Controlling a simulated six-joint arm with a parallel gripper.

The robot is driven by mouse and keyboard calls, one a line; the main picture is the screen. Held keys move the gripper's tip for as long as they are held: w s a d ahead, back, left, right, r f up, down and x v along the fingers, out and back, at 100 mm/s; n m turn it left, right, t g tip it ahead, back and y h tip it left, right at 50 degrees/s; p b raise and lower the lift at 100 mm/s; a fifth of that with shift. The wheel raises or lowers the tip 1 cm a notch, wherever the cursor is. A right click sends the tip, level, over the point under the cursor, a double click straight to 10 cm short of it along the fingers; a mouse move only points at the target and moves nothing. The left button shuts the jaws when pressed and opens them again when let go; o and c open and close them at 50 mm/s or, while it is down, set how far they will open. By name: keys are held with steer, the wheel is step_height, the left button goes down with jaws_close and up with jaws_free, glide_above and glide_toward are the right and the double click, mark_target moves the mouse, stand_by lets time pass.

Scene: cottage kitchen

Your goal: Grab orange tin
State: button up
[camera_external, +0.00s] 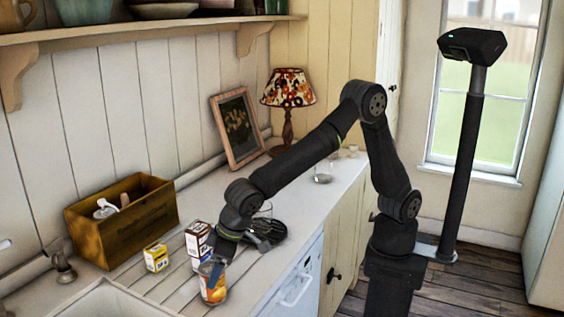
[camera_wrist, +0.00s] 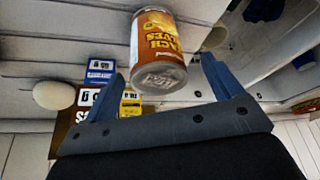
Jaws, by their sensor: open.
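The orange tin (camera_external: 212,287) stands on the counter near its front edge, beside the sink. It has an orange label and metal ends. In the wrist view the tin (camera_wrist: 158,42) is in the gap between the fingers, at and beyond the fingertips. My gripper (camera_external: 217,265) is at the tin's upper part in the external view and hides some of it. In the wrist view my gripper (camera_wrist: 160,68) is open, with a blue-grey finger on each side of the tin and gaps visible. Contact with the tin cannot be made out.
A brown-and-white box (camera_external: 198,239) and a small yellow box (camera_external: 155,257) stand behind the tin. A wooden crate (camera_external: 150,215) is against the wall. A dark utensil (camera_external: 270,231) lies right of the boxes. The sink (camera_external: 95,304) is at front left. A lamp (camera_external: 288,90) stands farther back.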

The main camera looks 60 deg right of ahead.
steer(key=shift+x, duration=2.7)
steer(key=shift+w+d, duration=0.1)
steer(key=shift+w, duration=0.05)
steer(key=c, duration=1.3)
